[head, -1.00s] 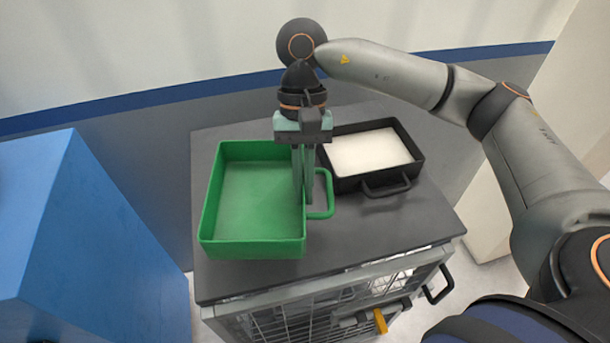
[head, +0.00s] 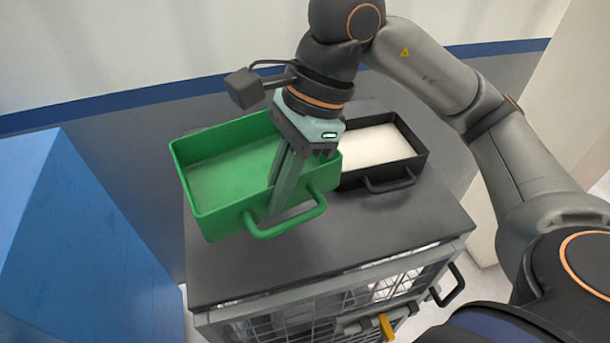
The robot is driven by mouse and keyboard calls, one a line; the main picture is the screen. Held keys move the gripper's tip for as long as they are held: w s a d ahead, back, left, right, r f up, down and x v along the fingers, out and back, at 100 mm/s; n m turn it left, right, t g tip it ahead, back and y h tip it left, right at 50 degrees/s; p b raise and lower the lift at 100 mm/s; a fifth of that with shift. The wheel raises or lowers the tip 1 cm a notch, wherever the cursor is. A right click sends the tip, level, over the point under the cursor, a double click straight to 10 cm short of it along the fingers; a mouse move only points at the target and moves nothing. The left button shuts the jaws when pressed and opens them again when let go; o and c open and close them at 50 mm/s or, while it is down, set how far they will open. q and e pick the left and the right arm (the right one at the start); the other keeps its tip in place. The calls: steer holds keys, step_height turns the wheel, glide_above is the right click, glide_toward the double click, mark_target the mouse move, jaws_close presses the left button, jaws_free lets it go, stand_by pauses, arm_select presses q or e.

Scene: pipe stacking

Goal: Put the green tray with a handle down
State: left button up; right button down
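The green tray (head: 222,172) with a handle (head: 287,224) is at the left part of the dark cart top (head: 340,245). It is turned, with its handle side facing the front right. It looks raised and a little tilted above the top, though the gap below it is hard to judge. My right gripper (head: 280,205) reaches down to the handle side, its fingers close together at the tray's wall and handle. It looks shut on the tray; the fingertips are partly hidden. My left gripper is out of view.
A black tray (head: 418,160) with a white content (head: 368,147) and its own handle stands on the cart top, right of the green tray. A blue box-like block (head: 80,240) is at the left. The front of the cart top is clear.

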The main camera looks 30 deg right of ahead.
mark_target(268, 168)
steer(key=w+d+f+m, duration=0.1)
steer(key=w, duration=0.1)
steer(key=w+f+m, duration=0.1)
steer(key=w, duration=0.2)
steer(key=w+d+f+t, duration=0.1)
steer(key=w, duration=0.2)
steer(key=shift+d+f+m, duration=0.3)
steer(key=shift+f+m, duration=0.05)
steer(key=shift+m, duration=0.05)
steer(key=w+f, duration=0.1)
steer(key=f, duration=0.1)
steer(key=w+d+f, duration=0.1)
steer(key=f, duration=0.1)
steer(key=shift+w, duration=0.4)
steer(key=shift+w+d+f, duration=0.2)
steer(key=shift+w+f, duration=0.3)
steer(key=shift+f, duration=0.2)
steer(key=shift+w+f, duration=0.15)
steer(key=shift+f, duration=1.5)
steer(key=shift+f, duration=0.2)
steer(key=c, duration=1)
jaws_free()
steer(key=shift+c, duration=0.2)
steer(key=shift+r, duration=0.1)
